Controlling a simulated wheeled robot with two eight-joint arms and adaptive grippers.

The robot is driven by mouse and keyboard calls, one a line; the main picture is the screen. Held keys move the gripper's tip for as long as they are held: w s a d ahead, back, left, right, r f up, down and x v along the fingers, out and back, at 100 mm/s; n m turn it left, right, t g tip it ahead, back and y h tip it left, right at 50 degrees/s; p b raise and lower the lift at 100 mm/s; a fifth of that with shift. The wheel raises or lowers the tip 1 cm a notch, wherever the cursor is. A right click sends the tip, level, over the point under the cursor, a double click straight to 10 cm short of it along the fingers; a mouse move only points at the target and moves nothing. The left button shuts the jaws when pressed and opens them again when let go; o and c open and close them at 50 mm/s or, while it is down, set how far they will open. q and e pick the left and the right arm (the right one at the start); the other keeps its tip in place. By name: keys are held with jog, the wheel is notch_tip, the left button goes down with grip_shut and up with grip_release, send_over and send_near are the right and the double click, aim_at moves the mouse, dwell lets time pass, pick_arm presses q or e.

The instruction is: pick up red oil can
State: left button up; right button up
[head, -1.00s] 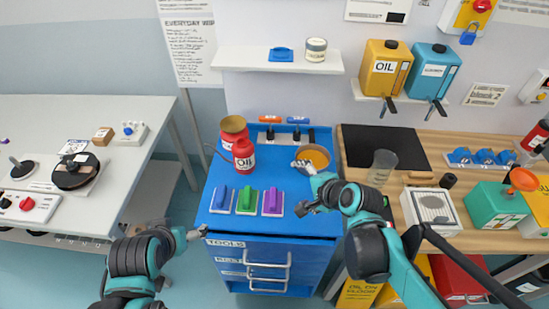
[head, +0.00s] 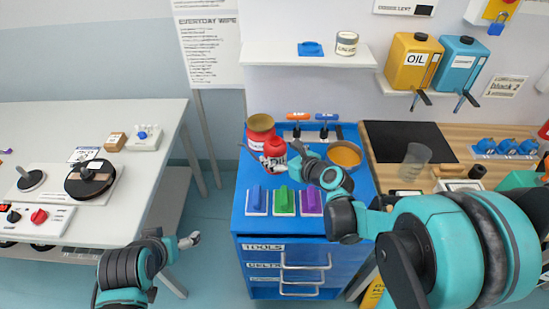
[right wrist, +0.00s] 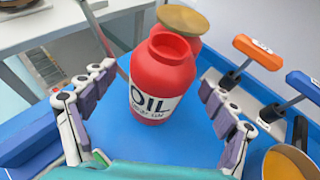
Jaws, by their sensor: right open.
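The red oil can (head: 275,148) stands upright at the back left of the blue cart top, in front of a larger red container with a tan lid (head: 261,124). In the right wrist view the can (right wrist: 160,88), labelled OIL, is between the spread fingers of my right gripper (right wrist: 158,115), with gaps on both sides. In the head view my right gripper (head: 277,162) is at the can and covers its lower front. My left gripper (head: 190,240) is over the floor left of the cart, away from the can; its jaws are too small to read.
Blue, green and purple handled blocks (head: 284,202) stand at the cart's front. Orange and blue-handled tools (head: 312,118) and an orange-filled bowl (head: 345,154) lie behind and right of my right gripper. A wooden bench (head: 455,145) adjoins the cart's right side.

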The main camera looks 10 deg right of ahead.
jog(key=shift+x, duration=1.2)
jog(key=shift+d, duration=0.1)
jog(key=c, duration=1.6)
jog(key=shift+r, duration=0.1)
